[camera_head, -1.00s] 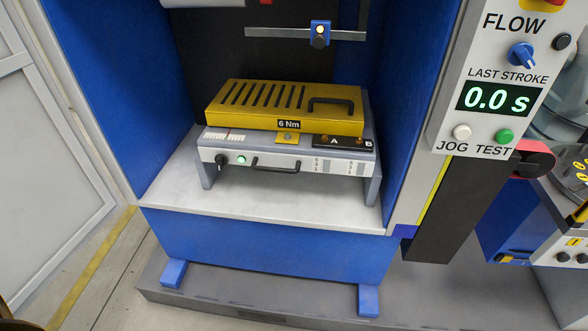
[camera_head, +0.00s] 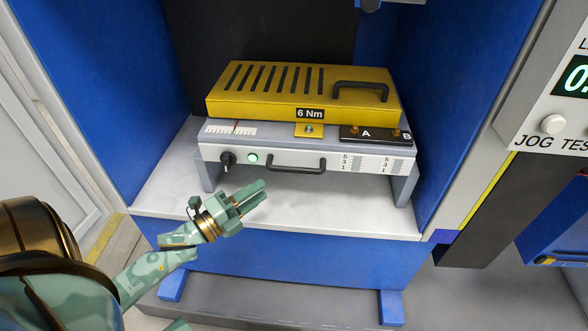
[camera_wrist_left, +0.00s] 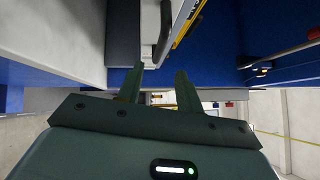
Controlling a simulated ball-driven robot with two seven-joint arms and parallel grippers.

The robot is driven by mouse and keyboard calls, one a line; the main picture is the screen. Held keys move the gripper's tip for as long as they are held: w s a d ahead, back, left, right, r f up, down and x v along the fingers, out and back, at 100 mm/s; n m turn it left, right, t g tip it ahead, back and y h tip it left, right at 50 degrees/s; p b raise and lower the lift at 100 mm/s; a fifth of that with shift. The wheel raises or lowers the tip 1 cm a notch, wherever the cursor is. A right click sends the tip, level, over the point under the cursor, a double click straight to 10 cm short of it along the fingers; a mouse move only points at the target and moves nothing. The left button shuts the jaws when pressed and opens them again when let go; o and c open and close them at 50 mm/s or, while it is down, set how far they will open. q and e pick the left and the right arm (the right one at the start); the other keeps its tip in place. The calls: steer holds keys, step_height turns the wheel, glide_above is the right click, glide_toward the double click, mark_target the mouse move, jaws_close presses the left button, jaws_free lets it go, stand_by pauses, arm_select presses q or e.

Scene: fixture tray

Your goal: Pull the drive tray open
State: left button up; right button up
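The drive tray (camera_head: 340,163) is a pale grey drawer front with a key switch, a green light and scale marks, under a yellow cover (camera_head: 240,105) labelled 6 Nm. Its black bar handle (camera_head: 297,169) is at the middle of the front. The tray looks shut. My left gripper (camera_head: 263,190) is in front of the tray, below and left of the handle, not touching it. In the left wrist view the two fingers (camera_wrist_left: 160,76) are apart with nothing between them, and a dark handle (camera_wrist_left: 163,32) shows beyond them. My right gripper is in no view.
The tray unit stands on a pale shelf (camera_head: 300,215) between blue side walls (camera_head: 450,110). A second black handle (camera_head: 360,86) is on the yellow cover. A control panel with a JOG button (camera_head: 553,124) is at the right. Space before the tray is free.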

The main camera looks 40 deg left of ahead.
mark_target(293, 170)
arm_select(q)
steer(key=b+x, duration=0.1)
steer(key=x, duration=1)
steer(key=shift+f+b, duration=0.15)
steer(key=shift+b, duration=0.25)
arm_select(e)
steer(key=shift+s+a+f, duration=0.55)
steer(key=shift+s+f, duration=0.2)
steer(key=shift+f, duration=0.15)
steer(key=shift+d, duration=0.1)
arm_select(q)
jaws_close()
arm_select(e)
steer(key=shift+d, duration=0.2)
